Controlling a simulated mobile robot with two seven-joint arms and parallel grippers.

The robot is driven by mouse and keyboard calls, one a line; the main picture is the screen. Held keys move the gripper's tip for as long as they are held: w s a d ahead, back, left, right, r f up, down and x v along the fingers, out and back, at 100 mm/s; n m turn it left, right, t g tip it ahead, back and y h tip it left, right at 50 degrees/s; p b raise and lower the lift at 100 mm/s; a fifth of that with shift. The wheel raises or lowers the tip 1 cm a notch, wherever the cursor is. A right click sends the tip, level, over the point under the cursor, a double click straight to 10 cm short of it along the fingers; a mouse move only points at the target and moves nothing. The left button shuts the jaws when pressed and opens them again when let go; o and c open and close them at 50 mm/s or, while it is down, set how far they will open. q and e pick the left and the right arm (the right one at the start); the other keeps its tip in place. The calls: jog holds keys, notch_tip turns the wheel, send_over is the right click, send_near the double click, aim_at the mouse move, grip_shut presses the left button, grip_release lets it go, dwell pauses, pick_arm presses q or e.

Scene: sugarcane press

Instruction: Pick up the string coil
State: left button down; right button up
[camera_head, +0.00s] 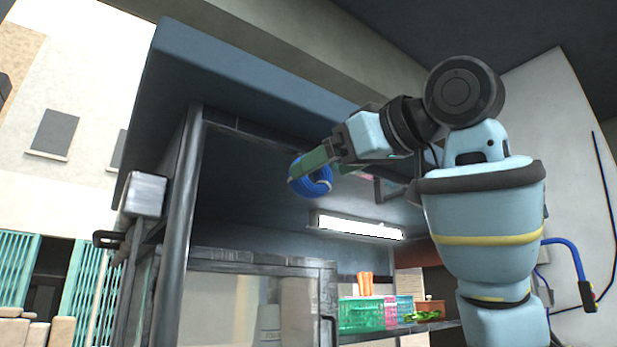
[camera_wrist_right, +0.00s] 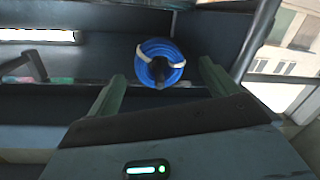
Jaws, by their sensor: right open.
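The string coil is a blue ring of cord (camera_head: 314,180) that hangs under the dark canopy of the stall in the head view. In the right wrist view the coil (camera_wrist_right: 160,62) shows white ties and a dark piece at its middle. My right gripper (camera_head: 312,165) reaches up to it from the right, and one green finger overlaps the coil in the head view. In the right wrist view the two green fingers (camera_wrist_right: 160,85) are apart, one on each side of the coil. I cannot tell whether they touch it. My left gripper is not in view.
The canopy (camera_head: 250,85) is close above my right arm. A lit lamp (camera_head: 358,227) is below the gripper. A metal post (camera_head: 180,220) stands to the left.

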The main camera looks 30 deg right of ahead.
jog(key=shift+w+a+r, duration=0.1)
jog(key=shift+w+a, duration=0.15)
jog(key=shift+w, duration=1.05)
jog(key=shift+w+a+r, duration=0.1)
jog(key=shift+w+a, duration=0.1)
jog(key=shift+w, duration=1.05)
jog(key=shift+s, duration=0.1)
jog(key=shift+c, duration=0.4)
jog(key=c, duration=1)
